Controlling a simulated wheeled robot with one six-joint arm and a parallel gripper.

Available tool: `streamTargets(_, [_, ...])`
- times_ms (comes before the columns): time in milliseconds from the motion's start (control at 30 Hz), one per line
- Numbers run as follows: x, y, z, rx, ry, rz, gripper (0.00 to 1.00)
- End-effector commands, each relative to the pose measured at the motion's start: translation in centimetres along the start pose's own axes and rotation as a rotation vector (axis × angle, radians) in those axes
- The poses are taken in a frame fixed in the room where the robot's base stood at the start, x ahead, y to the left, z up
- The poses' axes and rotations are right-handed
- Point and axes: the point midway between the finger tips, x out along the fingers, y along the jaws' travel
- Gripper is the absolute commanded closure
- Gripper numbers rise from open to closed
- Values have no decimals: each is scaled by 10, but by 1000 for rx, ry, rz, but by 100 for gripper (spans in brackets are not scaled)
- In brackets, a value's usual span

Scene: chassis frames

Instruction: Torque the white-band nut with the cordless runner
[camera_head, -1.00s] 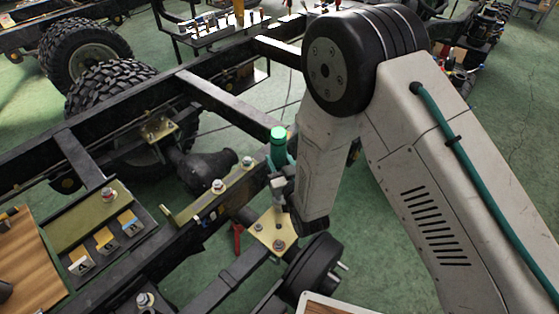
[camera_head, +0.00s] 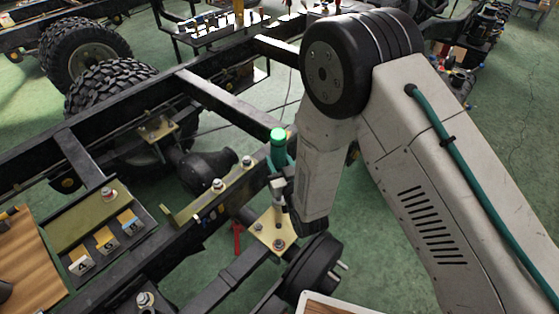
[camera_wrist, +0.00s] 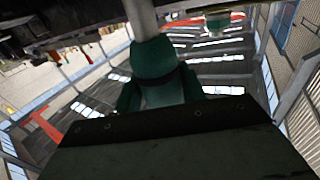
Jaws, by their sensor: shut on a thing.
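The cordless runner (camera_head: 279,155) is green with a lit green cap and a grey nose. It stands roughly upright, nose down, over a yellowish plate (camera_head: 284,229) on the chassis frame. In the wrist view, the runner's green body (camera_wrist: 160,62) and pale shaft show close up. My gripper (camera_wrist: 168,92) is shut on the runner; its fingers are mostly hidden. Nuts show on the plate (camera_head: 279,244) and on the rail bracket (camera_head: 217,185). I cannot make out for sure which has the white band, or whether the runner's nose touches a nut.
A dark drum hub with studs (camera_head: 313,262) sits just right of the plate. Black chassis rails (camera_head: 100,185) cross the view. Green floor (camera_head: 400,240) shows beyond.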

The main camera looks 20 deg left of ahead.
Motion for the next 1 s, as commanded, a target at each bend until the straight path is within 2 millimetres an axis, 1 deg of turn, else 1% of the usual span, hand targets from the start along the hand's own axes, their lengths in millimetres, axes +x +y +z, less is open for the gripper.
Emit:
streamTargets(300, [1,0,6,0,3,0,100])
streamTargets(1000, [1,0,9,0,3,0,100])
